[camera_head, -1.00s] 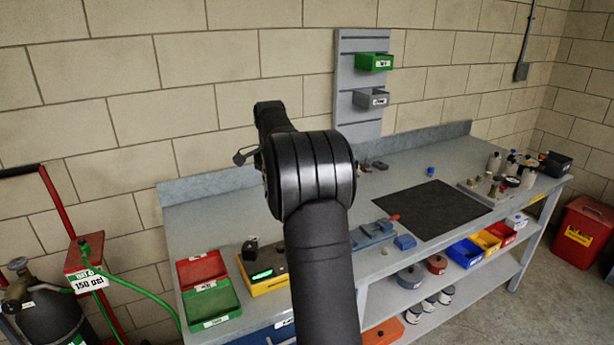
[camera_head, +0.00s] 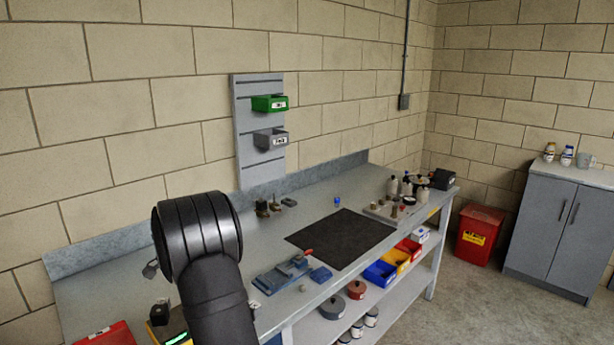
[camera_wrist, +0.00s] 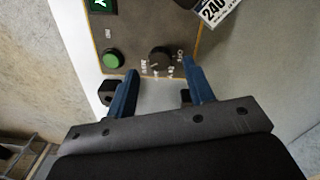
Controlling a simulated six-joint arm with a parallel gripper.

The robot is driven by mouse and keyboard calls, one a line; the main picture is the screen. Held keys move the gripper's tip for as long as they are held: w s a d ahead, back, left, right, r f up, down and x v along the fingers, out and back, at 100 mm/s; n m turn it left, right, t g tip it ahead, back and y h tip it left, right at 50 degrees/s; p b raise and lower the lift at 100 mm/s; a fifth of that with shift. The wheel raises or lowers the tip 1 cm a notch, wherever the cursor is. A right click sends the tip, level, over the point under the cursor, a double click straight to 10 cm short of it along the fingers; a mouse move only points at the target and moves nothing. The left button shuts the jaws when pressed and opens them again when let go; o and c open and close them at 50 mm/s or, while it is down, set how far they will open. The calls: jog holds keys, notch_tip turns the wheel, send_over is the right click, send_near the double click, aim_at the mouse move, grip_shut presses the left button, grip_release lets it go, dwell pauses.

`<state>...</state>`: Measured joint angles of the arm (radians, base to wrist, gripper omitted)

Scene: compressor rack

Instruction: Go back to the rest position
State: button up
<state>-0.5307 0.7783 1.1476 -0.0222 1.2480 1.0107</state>
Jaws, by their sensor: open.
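My gripper (camera_wrist: 157,92) shows in the wrist view with its two blue fingers apart and nothing between them. Beyond the fingertips is a panel with a green button (camera_wrist: 113,59), a black knob (camera_wrist: 161,59) and a white tag reading 240 (camera_wrist: 217,8). I cannot tell how far the fingers are from the panel. In the head view only my black arm shows, at the lower left; the gripper itself is hidden there.
The grey workbench (camera_head: 330,203) carries a black mat (camera_head: 341,239), a blue vise (camera_head: 283,275) and several bottles. Bins hang on a wall rail (camera_head: 240,130). A red bin (camera_head: 480,234) and a grey cabinet (camera_head: 557,235) stand at right, with open floor before them.

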jog(key=shift+f, duration=1.4)
